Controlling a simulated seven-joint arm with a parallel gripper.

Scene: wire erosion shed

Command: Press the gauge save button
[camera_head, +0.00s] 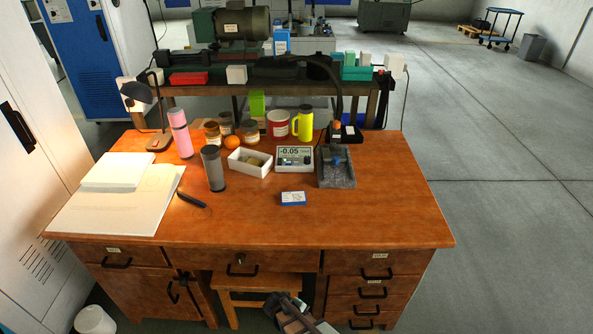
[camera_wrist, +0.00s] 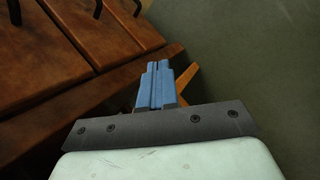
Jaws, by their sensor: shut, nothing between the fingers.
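The gauge (camera_head: 294,159) is a small white unit with a lit display reading -0.05, in the middle of the wooden desk (camera_head: 330,220). Small buttons show below its display, too small to tell which one is save. A dark grey stand (camera_head: 337,168) is just to its right. My gripper (camera_wrist: 156,75) shows in the wrist view with its blue fingers shut and nothing between them. It points past the desk's drawer fronts, toward the stool and floor. In the head view part of my arm (camera_head: 290,312) shows at the bottom, in front of the desk and well away from the gauge.
A white tray (camera_head: 250,163) is left of the gauge, and a blue-and-white box (camera_head: 293,198) lies in front of it. A dark cylinder (camera_head: 213,168) stands farther left. The desk's front right is clear.

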